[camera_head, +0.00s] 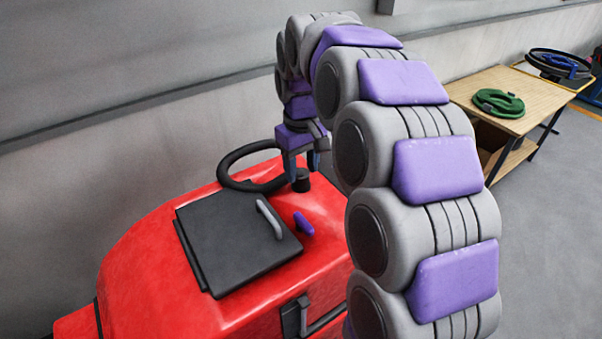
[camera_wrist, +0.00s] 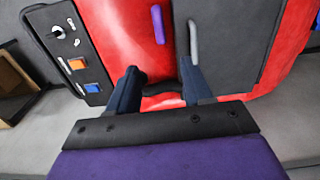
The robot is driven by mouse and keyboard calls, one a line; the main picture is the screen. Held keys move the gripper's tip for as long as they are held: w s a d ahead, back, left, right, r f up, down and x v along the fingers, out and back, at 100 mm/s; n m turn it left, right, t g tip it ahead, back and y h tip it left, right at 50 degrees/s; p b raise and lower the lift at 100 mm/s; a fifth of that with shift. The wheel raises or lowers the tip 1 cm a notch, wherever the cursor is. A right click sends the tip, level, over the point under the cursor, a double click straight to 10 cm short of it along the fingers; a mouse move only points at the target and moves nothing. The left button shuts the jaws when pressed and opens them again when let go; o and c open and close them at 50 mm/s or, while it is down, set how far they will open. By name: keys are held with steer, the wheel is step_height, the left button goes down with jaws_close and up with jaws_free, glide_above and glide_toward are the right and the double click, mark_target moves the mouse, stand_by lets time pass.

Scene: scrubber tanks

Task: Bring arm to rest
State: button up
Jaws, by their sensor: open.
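My gripper (camera_head: 302,170) hangs at the end of my arched grey and purple arm, over the back of the red scrubber (camera_head: 150,285). In the wrist view my gripper (camera_wrist: 157,88) is open, its two dark blue fingers apart with nothing held between them. The red scrubber body (camera_wrist: 125,40) lies beyond the fingertips. Its dark lid (camera_head: 235,240) lies flat on top and carries a grey handle (camera_head: 269,218). A purple handle (camera_head: 303,223) sits on the red top beside the lid. Part of the scrubber is hidden behind my arm.
A black steering wheel (camera_head: 250,165) is close to my gripper. A control panel (camera_wrist: 70,45) with a dial and orange and blue switches shows in the wrist view. A wooden table (camera_head: 535,95) with a coiled green hose (camera_head: 498,102) stands right. A grey wall (camera_head: 130,60) rises behind.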

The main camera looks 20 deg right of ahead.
steer(key=shift+s, duration=0.1)
steer(key=s+f+m+b, duration=0.1)
steer(key=s+f, duration=0.4)
steer(key=s, duration=0.6)
steer(key=s+f+m+g+b, duration=0.1)
steer(key=s+f+b, duration=0.2)
steer(key=s, duration=0.8)
steer(key=s+a+f+m+b, duration=0.1)
steer(key=s+f+b, duration=0.1)
steer(key=s+f, duration=0.5)
steer(key=s, duration=0.4)
steer(key=shift+s+m+g, duration=0.2)
steer(key=shift+m+g, duration=0.2)
